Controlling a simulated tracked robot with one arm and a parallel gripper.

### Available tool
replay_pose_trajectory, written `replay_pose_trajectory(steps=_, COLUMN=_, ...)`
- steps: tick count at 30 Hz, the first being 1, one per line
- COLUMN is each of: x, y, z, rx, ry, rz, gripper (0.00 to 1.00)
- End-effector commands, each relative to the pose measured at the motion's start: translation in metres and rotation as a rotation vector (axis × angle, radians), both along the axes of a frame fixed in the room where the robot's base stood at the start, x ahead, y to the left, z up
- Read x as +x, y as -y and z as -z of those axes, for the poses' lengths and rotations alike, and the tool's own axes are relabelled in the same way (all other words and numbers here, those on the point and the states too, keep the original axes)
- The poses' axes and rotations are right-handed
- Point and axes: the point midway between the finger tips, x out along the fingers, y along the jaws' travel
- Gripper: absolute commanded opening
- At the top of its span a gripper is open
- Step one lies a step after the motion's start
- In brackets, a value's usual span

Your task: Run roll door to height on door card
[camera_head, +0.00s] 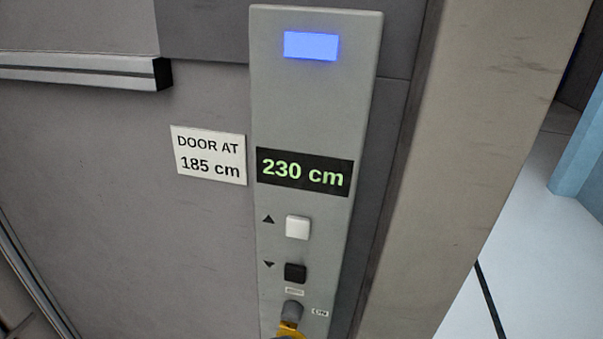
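The door card (209,156), a white card left of the panel, reads "DOOR AT 185 cm". The grey control panel (316,95) has a display (304,172) reading "230 cm". Below it are a white button (297,227) beside an up arrow and a black button (295,272) beside a down arrow. A grey knob (292,311) sits lower, beside an "ON" label (320,312). A yellow part at the bottom edge, just below the knob, may be my gripper (288,331). Its fingers and any contact cannot be made out. I cannot identify the roll door itself.
A blue light (311,46) glows at the panel's top. A light-toned post (470,150) stands right of the panel, with pale floor (535,255) beyond it. A metal rail (85,70) juts from the wall at upper left.

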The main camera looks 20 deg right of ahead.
Motion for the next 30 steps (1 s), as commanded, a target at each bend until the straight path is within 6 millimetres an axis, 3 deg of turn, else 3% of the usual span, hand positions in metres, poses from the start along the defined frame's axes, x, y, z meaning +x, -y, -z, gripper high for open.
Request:
replay_pose_trajectory(steps=1, x=0.0000, y=0.0000, z=0.0000, rx=0.000, ry=0.000, rz=0.000, gripper=0.30)
replay_pose_trajectory(steps=4, x=0.0000, y=0.0000, z=0.0000, rx=0.000, ry=0.000, rz=0.000, gripper=0.02)
replay_pose_trajectory(steps=5, x=0.0000, y=0.0000, z=0.0000, rx=0.000, ry=0.000, rz=0.000, gripper=0.00)
replay_pose_trajectory(steps=30, x=0.0000, y=0.0000, z=0.0000, rx=0.000, ry=0.000, rz=0.000, gripper=0.00)
